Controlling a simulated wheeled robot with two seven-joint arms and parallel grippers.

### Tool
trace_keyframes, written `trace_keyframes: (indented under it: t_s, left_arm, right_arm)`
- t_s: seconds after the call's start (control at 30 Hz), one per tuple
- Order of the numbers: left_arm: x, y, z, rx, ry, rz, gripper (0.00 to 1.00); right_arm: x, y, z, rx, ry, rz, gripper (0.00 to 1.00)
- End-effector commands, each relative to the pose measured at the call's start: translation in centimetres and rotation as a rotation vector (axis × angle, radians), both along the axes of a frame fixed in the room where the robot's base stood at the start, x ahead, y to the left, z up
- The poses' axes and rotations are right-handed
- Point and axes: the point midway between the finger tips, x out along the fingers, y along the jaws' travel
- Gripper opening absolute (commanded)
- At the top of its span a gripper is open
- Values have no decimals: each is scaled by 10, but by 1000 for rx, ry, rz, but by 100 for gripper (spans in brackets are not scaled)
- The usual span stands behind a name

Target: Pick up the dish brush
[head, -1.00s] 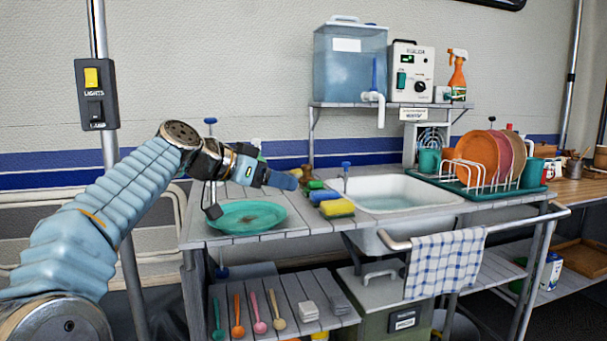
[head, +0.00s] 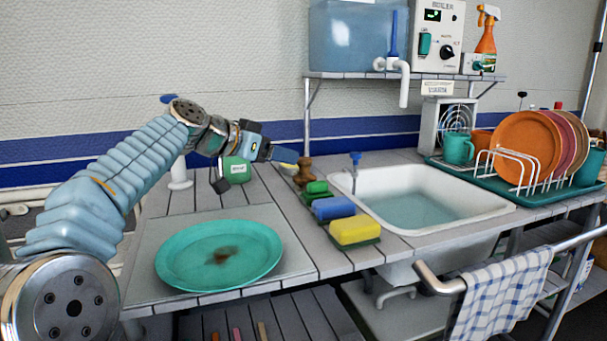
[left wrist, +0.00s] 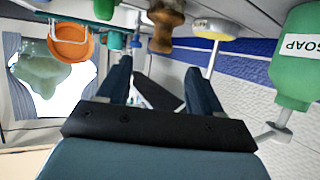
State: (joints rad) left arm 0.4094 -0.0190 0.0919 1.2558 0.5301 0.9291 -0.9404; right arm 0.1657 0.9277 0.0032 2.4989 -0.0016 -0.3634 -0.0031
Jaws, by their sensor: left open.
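A small brown wooden knobbed thing, which looks like the dish brush (head: 303,173), stands on the slatted counter left of the sink, behind the sponges. It also shows in the left wrist view (left wrist: 161,32), beyond my fingers near the top edge. My left gripper (head: 286,155) is just left of and slightly above it in the head view. In the left wrist view its two fingers (left wrist: 160,84) are apart with nothing held between them. I cannot tell whether a finger touches the brush. My right gripper is not in view.
Green, blue and yellow sponges (head: 354,230) line the sink's left side. A green soap bottle (head: 236,170) stands behind my left wrist. A teal plate (head: 185,258) with a brown stain lies in front. The sink (head: 470,215) and dish rack (head: 505,172) are to the right.

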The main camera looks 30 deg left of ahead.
Motion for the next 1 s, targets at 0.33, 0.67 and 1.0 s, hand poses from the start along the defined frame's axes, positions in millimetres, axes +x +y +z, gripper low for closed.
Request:
trace_keyframes:
  t_s: [0.33,0.67,1.0]
  left_arm:
    - [38,-12,-15,0,0,-1,66]
    - [77,-24,-32,0,-1,0,66]
    - [78,-24,-33,0,-1,1,49]
  right_arm:
    - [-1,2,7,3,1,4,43]
    - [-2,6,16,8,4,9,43]
    - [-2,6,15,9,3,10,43]
